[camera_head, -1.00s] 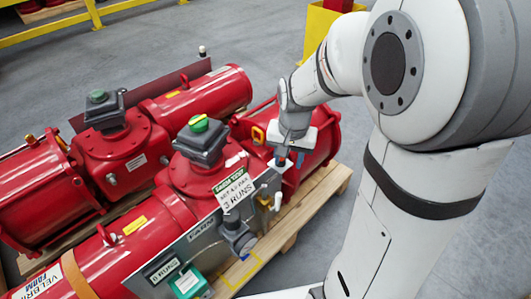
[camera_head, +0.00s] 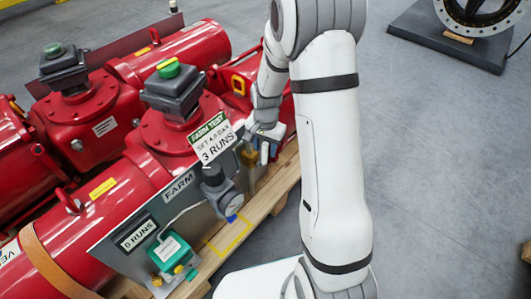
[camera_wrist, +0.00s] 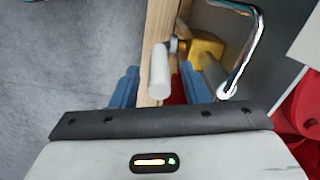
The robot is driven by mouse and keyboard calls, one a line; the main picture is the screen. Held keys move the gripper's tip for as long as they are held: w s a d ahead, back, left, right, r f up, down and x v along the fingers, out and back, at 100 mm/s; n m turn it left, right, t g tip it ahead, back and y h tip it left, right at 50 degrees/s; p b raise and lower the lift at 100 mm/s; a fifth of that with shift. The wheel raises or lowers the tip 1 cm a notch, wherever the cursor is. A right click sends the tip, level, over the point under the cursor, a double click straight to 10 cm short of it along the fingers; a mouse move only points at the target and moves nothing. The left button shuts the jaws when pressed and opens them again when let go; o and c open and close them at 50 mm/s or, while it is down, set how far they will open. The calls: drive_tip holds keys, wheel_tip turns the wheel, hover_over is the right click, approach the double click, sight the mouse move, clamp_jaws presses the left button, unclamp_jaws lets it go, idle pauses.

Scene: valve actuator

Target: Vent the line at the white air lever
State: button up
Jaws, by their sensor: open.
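The white air lever (camera_wrist: 160,73) shows in the wrist view as a short white rod joined to a brass valve body (camera_wrist: 205,48). My gripper (camera_wrist: 161,90) is open, with one blue finger on each side of the lever. A gap shows on both sides, so the lever is between the fingers but not clamped. In the head view my gripper (camera_head: 264,148) is at the right end of the grey panel (camera_head: 112,243), beside the brass valve (camera_head: 250,157). The lever cannot be made out there behind the gripper.
A chrome bent tube (camera_wrist: 256,45) runs close to the right finger. Red actuators (camera_head: 150,185) lie on a wooden pallet (camera_head: 262,205).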

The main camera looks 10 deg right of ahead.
drive_tip(key=shift+f, duration=0.8)
drive_tip(key=shift+c, duration=0.5)
clamp_jaws()
